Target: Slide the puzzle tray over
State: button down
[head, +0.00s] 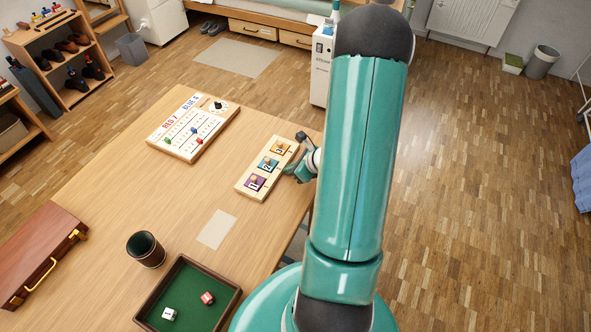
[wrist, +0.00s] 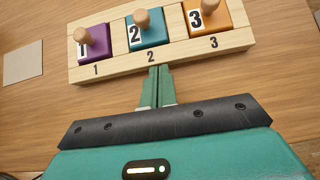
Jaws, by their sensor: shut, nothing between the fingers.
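The puzzle tray (head: 251,189) is a pale wooden board lying flat near the table's right edge. It also shows at the top of the wrist view (wrist: 115,72). It holds three numbered blocks with wooden knobs: a purple 1 (wrist: 95,46), a teal 2 (wrist: 146,36) and an orange 3 (wrist: 212,19). My gripper (wrist: 158,70) is shut and empty. Its fingertips are at the tray's near long side, by the printed 2; I cannot tell whether they touch it. In the head view my gripper (head: 290,171) is at the tray's right side, partly hidden by my arm.
A pale rectangle (head: 217,229) lies flat on the table beside the tray. A game board (head: 176,147) lies behind it. A dark cup (head: 146,252), a green dice tray (head: 196,318) and a brown case (head: 38,262) are nearer. Bare table lies left of the tray.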

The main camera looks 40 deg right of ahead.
jog(key=w+a, duration=0.2)
jog(key=w, duration=0.3)
jog(key=w+a, duration=0.2)
jog(key=w, duration=0.4)
jog(key=w+a, duration=0.1)
jog(key=w, duration=0.4)
jog(key=shift+w+a+f, duration=0.1)
jog(key=shift+w+a, duration=0.15)
jog(key=shift+a, duration=0.15)
